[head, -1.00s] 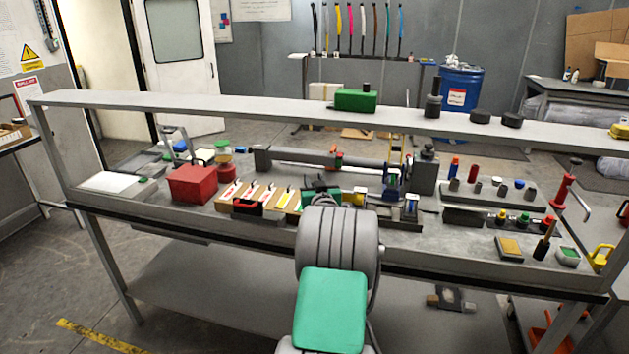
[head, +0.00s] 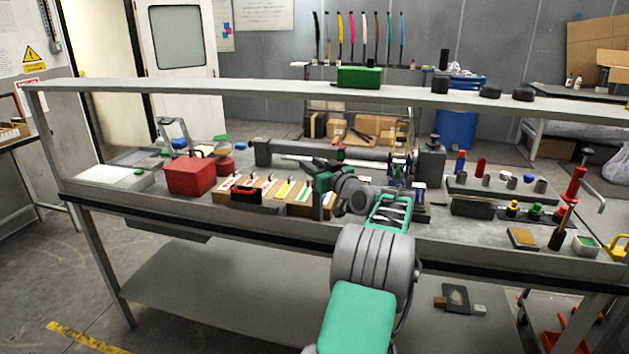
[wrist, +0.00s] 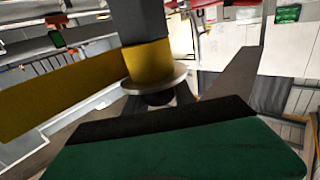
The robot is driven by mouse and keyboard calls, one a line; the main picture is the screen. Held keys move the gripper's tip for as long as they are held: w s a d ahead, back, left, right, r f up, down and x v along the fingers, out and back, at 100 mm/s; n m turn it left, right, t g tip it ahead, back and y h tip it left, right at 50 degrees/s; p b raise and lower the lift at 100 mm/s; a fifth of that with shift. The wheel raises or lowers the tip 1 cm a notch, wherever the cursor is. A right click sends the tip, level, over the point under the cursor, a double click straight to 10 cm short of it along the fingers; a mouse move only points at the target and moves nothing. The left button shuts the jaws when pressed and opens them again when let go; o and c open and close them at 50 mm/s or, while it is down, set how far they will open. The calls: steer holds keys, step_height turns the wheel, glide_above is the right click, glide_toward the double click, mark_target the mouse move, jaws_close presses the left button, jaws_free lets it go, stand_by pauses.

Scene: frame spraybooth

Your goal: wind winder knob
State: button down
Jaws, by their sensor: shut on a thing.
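My gripper (head: 318,170) is over the middle of the bench in the head view, beside my grey wrist. In the wrist view its dark fingers (wrist: 158,100) close on a small dark round knob, largely hidden between them and the pale disc (wrist: 155,84). Above the disc is a yellow collar (wrist: 148,60) on a dark post (wrist: 140,20). A long yellow bar (wrist: 60,95) runs left from it. In the head view my arm hides much of this part, so the knob cannot be made out there.
A long grey cylinder (head: 300,157) lies behind the gripper. A red box (head: 190,175) and a tray with coloured strips stand to the left. A rack of small pegs (head: 500,190) is at the right. The raised shelf (head: 250,88) crosses above with a green box (head: 359,77).

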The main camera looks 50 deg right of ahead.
steer(key=shift+a+n+t+y+p, duration=0.15)
steer(key=shift+n+t+y+p, duration=0.2)
steer(key=shift+n+y, duration=0.65)
steer(key=shift+a+r+n+y+p, duration=0.15)
steer(key=shift+n+y+p, duration=0.15)
steer(key=shift+y+p, duration=0.6)
steer(key=shift+a+n+y+p, duration=0.1)
steer(key=shift+n+y+p, duration=0.2)
steer(key=shift+y+p, duration=0.35)
steer(key=shift+a+n+y+p, duration=0.1)
steer(key=shift+n+y+p, duration=0.3)
steer(key=shift+p, duration=0.45)
steer(key=shift+a+n+y+p, duration=0.15)
steer(key=shift+n+y+p, duration=0.25)
steer(key=shift+y+p, duration=0.65)
steer(key=shift+h, duration=0.3)
steer(key=c, duration=1.1)
jaws_free()
steer(key=shift+w, duration=0.1)
steer(key=shift+f, duration=0.2)
